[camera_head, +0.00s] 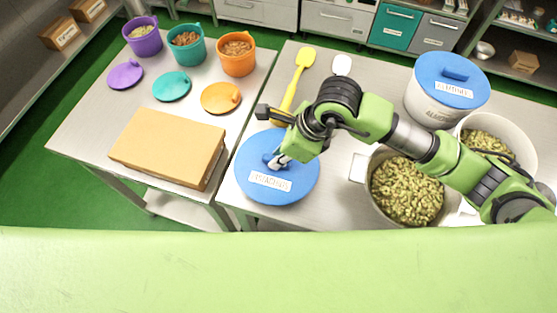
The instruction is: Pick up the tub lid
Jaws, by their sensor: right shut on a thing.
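The tub lid (262,194) is a round blue disc with a white label and a small raised handle. It is near the front left of the right-hand steel table. My right gripper (279,161), on the green arm coming in from the right, is shut on the lid's handle. The lid looks level; I cannot tell whether it touches the table. An open white tub (527,133) holding green nuts stands at the right, partly behind my arm. My left gripper is not in view.
A pot of green nuts (407,195) stands under my right arm. A white tub with another blue lid (440,98) is behind it. Yellow (304,58) and white (342,65) utensils lie behind the gripper. A brown box (165,145), cups and small lids occupy the left table (82,130).

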